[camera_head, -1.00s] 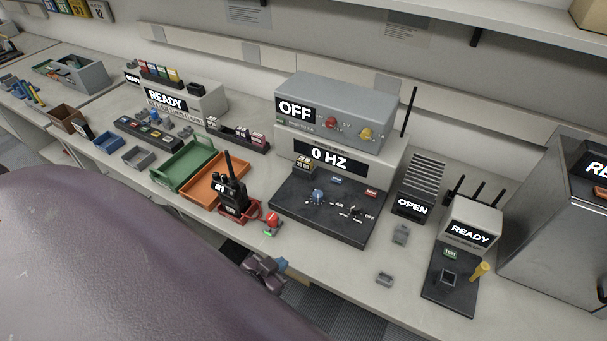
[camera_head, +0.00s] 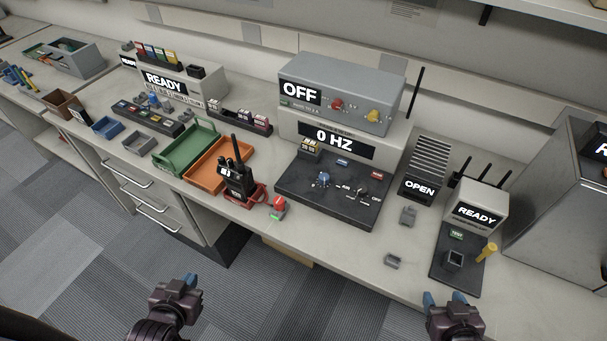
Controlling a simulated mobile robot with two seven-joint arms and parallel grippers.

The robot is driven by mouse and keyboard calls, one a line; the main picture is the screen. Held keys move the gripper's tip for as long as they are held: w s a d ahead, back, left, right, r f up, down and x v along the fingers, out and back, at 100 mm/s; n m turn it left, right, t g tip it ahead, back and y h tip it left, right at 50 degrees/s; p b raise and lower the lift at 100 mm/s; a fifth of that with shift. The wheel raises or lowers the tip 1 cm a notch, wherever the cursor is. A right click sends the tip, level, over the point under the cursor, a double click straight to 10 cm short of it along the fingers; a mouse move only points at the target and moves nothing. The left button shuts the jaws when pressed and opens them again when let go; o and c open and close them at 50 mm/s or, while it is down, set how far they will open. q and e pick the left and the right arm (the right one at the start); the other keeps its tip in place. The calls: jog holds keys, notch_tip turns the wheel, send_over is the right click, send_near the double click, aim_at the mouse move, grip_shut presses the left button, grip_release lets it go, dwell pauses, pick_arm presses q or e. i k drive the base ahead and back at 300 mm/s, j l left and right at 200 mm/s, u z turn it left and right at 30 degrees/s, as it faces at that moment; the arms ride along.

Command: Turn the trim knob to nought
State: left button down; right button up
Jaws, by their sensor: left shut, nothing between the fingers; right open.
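A black panel (camera_head: 331,206) on the bench carries a blue knob (camera_head: 323,180) and a black knob (camera_head: 362,191) with white marks and an OFF label beside it. Which one is the trim knob I cannot read. The grey unit behind the panel has a display (camera_head: 338,140) reading 0 HZ. My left gripper (camera_head: 192,281) is shut and empty, low in front of the bench, well away from the knobs. My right gripper (camera_head: 444,298) is open and empty at the bottom right, near the bench front edge, apart from the panel.
A handheld radio (camera_head: 236,180) stands left of the panel, with a red-topped button (camera_head: 278,206) near it. Green (camera_head: 190,157) and orange trays (camera_head: 218,163) are further left. A READY unit (camera_head: 478,212) stands on the right. Floor in front is clear.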

aim_at(324, 178)
jog(key=j+u, duration=0.3)
jog(key=j, duration=1.05)
jog(key=i, duration=0.05)
